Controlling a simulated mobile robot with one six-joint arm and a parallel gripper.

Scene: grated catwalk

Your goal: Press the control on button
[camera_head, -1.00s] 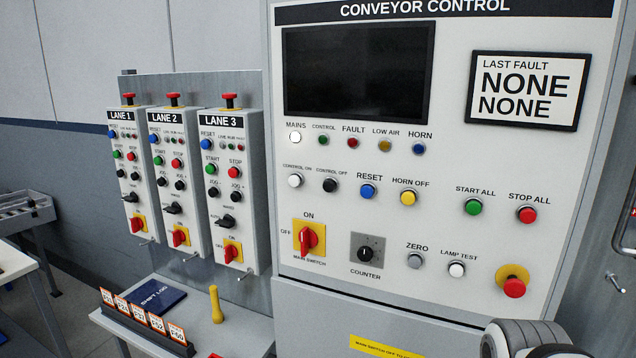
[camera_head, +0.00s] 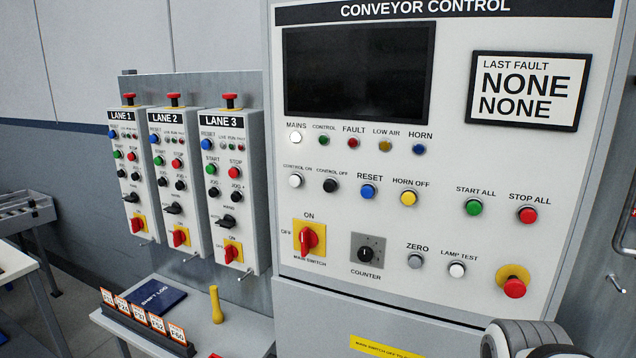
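The white control on button (camera_head: 295,181) sits at the left of the button row on the conveyor control panel (camera_head: 450,290), under its "CONTROL ON" label. The black control off button (camera_head: 330,185) is just right of it. Above, the mains lamp (camera_head: 295,137) looks bright white and the green control lamp (camera_head: 323,141) looks dark. The red main switch (camera_head: 308,239) handle stands upright toward ON. A grey rounded part of my arm shows at the bottom right, well away from the button. My gripper's fingers are not visible.
Reset (camera_head: 368,191), horn off (camera_head: 409,198) and a red emergency stop (camera_head: 514,288) share the panel. Lane boxes (camera_head: 233,190) stand to the left. A small shelf (camera_head: 235,325) below holds a shift log (camera_head: 161,296), tags and a yellow object (camera_head: 216,304). Space before the panel looks clear.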

